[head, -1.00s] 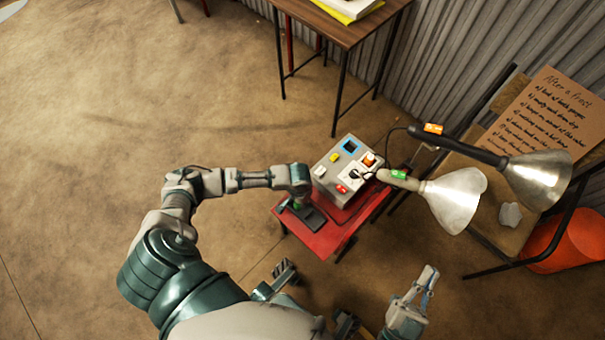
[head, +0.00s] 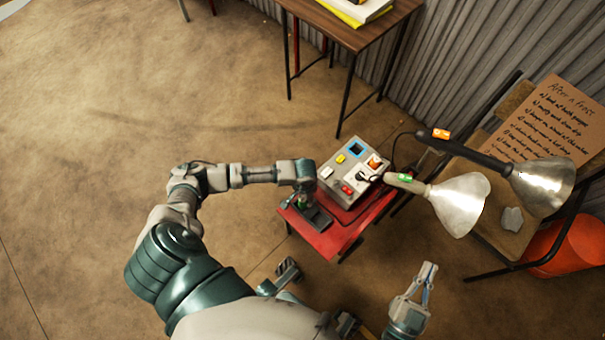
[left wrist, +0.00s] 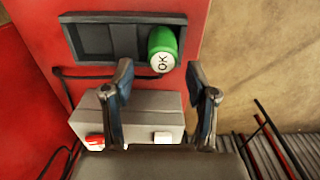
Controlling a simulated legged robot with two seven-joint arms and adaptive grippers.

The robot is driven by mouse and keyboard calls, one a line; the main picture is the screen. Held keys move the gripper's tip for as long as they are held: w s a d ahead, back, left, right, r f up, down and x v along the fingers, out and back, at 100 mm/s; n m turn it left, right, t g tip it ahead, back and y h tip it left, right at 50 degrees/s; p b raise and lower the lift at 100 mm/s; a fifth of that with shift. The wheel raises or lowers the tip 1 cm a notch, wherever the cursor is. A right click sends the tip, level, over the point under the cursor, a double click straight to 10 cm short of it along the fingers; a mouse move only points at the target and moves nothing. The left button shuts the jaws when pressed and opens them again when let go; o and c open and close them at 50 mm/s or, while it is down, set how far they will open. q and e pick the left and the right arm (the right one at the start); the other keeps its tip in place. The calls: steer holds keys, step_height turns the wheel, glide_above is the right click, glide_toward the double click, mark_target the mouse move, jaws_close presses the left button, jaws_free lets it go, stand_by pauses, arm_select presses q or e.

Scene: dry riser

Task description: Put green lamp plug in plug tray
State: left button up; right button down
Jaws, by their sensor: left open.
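The green plug (left wrist: 163,50), with a white end marked OK, is at the right end of the dark plug tray (left wrist: 92,38) in the left wrist view. It seems to stand in that end, but its base is hidden. My left gripper (left wrist: 160,68) is open, its fingers apart on either side below the plug and not closed on it.
The red table (head: 336,238) also holds a grey socket box (head: 335,190) with coloured switches and plugs, just behind the tray. Two lamps, one green-tagged (head: 459,204) and one orange-tagged (head: 541,184), stand at right. A wooden table (head: 350,30) is behind.

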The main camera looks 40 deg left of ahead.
arm_select(q)
step_height(320, 180, up, 9)
steer(key=p, duration=0.3)
arm_select(e)
step_height(320, 180, down, 9)
steer(key=s+d+g+h, duration=0.2)
steer(key=g, duration=0.5)
steer(key=shift+g, duration=0.3)
arm_select(q)
steer(key=shift+d, duration=0.15)
arm_select(e)
steer(key=shift+d+f, duration=0.1)
